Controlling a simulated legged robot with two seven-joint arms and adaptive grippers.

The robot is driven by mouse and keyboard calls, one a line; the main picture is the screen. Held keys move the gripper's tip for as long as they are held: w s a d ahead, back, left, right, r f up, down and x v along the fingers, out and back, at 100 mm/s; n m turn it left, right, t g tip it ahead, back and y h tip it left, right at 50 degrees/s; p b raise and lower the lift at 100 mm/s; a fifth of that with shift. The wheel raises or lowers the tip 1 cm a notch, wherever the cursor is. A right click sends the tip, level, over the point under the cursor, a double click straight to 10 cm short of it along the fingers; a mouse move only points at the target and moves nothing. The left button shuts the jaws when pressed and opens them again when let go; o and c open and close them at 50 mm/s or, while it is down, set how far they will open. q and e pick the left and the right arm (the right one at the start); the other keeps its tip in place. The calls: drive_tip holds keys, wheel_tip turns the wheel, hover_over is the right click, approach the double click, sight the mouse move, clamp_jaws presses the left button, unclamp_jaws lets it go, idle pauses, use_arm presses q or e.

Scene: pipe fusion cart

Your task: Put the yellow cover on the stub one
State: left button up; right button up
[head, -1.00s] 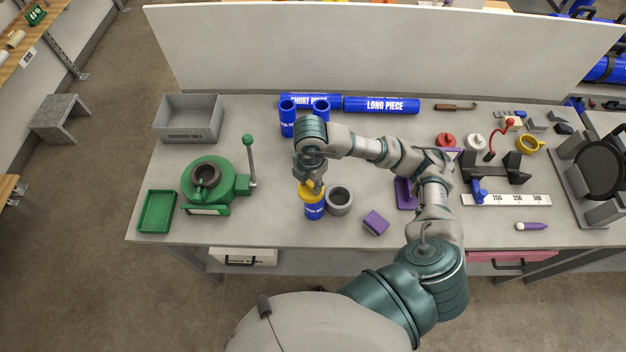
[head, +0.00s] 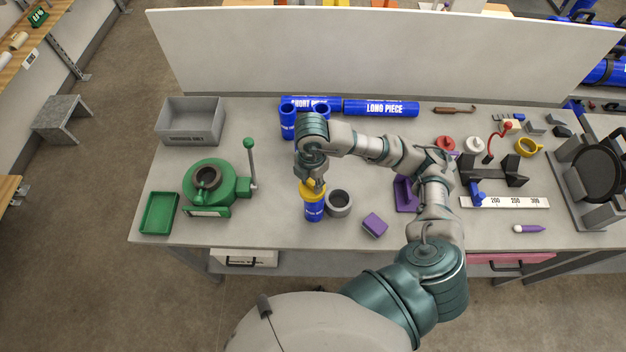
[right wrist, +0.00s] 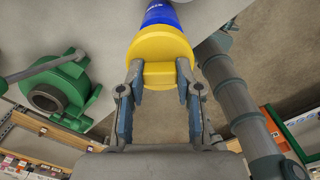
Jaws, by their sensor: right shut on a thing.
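The yellow cover (head: 309,187) sits at the top of an upright blue stub (head: 314,209) near the front middle of the bench. My right gripper (head: 313,182) comes down from above and is shut on the cover. In the right wrist view, the two fingers grip a raised yellow tab on the cover (right wrist: 161,48), with the blue stub (right wrist: 160,14) directly beyond it. I cannot tell whether the cover is fully seated. Two other blue stubs (head: 288,122) stand upright at the back. My left gripper is not in view.
A grey ring (head: 338,203) stands close to the right of the stub, with a purple block (head: 375,225) beyond. A green clamp device (head: 210,185) with a lever and a green tray (head: 159,213) are on the left. A grey bin (head: 190,122) is at the back left.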

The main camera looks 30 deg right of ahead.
drive_tip(key=shift+d, duration=0.1)
drive_tip(key=shift+d, duration=0.1)
drive_tip(key=shift+d+f, duration=0.1)
drive_tip(key=shift+f, duration=0.05)
drive_tip(key=shift+d+f+b, duration=0.25)
drive_tip(key=shift+f+b, duration=0.25)
drive_tip(key=shift+b, duration=0.1)
drive_tip(key=shift+w+f+b, duration=0.1)
drive_tip(key=shift+f+b, duration=0.25)
drive_tip(key=shift+a, duration=0.2)
idle(0.6)
drive_tip(key=shift+f+b, duration=1.35)
drive_tip(key=shift+f, duration=0.15)
